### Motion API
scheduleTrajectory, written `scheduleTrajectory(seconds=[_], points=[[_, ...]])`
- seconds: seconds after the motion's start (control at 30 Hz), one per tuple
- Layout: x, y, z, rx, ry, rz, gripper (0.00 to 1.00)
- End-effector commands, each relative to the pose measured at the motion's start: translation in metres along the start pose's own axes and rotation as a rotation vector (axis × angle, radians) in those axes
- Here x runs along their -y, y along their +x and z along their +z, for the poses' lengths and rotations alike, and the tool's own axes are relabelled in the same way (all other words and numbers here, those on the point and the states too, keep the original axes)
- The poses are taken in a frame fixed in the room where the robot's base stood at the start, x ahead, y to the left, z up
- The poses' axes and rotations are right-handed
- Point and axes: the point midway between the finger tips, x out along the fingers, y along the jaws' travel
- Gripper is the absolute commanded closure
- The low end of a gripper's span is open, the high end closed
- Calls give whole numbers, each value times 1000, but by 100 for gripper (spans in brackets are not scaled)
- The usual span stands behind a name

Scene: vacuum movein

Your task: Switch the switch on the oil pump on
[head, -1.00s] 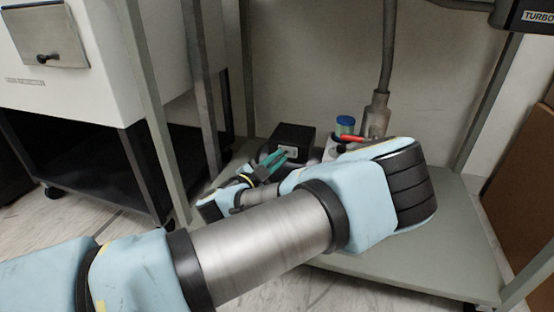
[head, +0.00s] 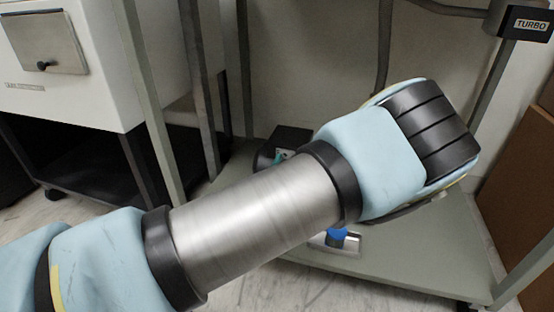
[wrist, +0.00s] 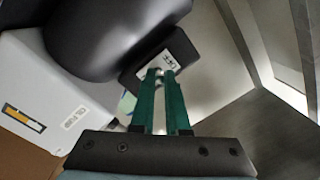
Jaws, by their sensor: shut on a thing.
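The oil pump shows in the wrist view as a white body (wrist: 45,85) with a label and a dark rounded motor part (wrist: 105,30). Its black switch box (wrist: 185,45) carries a light plate with lettering that looks like OFF. My gripper (wrist: 161,73) has its two green fingers close together at this plate, shut on the switch, whose lever is mostly hidden between the tips. In the head view, the pump's black end (head: 293,138) shows behind my arm, which hides most of the pump and nearly all of the gripper.
The pump stands on the low grey-green shelf (head: 400,262) of a metal frame. Frame posts (head: 150,110) rise at the left and right. A white cabinet (head: 100,90) stands at the left, and a box marked TURBO (head: 525,22) is at upper right. A blue-topped item (head: 337,236) shows below my arm.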

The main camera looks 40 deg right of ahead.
Motion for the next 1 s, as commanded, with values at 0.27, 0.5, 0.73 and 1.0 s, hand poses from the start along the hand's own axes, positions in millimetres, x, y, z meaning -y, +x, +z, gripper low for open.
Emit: scheduleTrajectory(seconds=[0.27, 0.5, 0.73, 1.0], points=[[-10, 0, -9, 171, -5, -169, 100], [-14, 2, -12, 284, -4, -281, 100], [-17, 3, -14, 345, 0, -344, 100], [-17, 4, -15, 368, 0, -368, 100]])
